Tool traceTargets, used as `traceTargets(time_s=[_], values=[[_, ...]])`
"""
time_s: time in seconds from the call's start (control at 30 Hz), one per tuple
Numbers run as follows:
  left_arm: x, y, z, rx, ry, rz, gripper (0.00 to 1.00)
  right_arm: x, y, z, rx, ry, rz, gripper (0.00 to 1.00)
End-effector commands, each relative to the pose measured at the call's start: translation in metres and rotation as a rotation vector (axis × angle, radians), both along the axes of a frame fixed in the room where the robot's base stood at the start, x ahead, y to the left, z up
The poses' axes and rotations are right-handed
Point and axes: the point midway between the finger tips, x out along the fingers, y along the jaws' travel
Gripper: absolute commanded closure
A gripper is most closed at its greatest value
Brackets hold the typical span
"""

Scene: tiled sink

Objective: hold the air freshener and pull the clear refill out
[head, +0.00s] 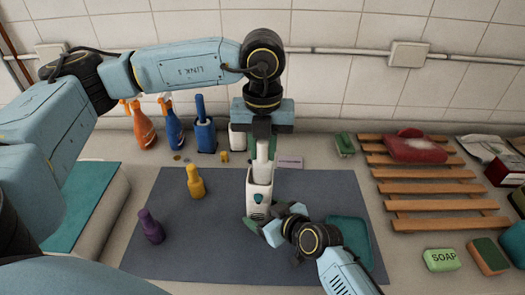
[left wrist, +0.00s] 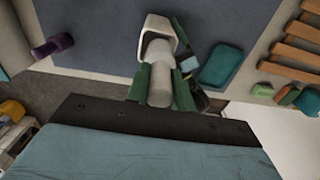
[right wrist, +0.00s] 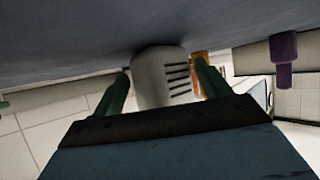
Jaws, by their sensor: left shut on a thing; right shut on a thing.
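The white air freshener (head: 259,202) stands upright on the grey mat, with a teal button on its front. My right gripper (head: 262,222) is shut on its lower body; the right wrist view shows the slotted white housing (right wrist: 160,80) between green fingers. The pale refill (head: 262,169) rises from the top of the housing. My left gripper (head: 262,148) is above, pointing down, shut on the refill's upper part. In the left wrist view the refill (left wrist: 160,85) sits between the fingers, its far end inside the housing opening (left wrist: 157,28). Its lower end is hidden.
A yellow bottle (head: 195,184) and a purple bottle (head: 151,227) stand left on the mat (head: 200,235). A teal sponge-like block (head: 350,238) lies right of my right gripper. Spray bottles stand behind; a wooden rack (head: 430,188) and soap (head: 440,260) are at right.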

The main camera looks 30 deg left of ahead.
Motion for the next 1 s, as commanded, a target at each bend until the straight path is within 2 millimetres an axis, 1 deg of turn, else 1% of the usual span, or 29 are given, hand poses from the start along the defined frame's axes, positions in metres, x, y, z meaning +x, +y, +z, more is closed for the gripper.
traceTargets(time_s=[0.03,0.53,1.0], values=[[0.001,-0.002,0.003,-0.005,-0.007,-0.003,0.99,-0.002,0.000,-0.003,-0.007,0.000,0.005,0.46],[0.000,0.000,0.022,-0.001,-0.002,0.000,0.99,-0.001,-0.001,-0.003,-0.006,0.003,0.000,0.46],[0.000,0.000,0.023,0.000,0.000,0.000,0.99,0.000,-0.002,-0.003,-0.006,0.003,0.000,0.46]])
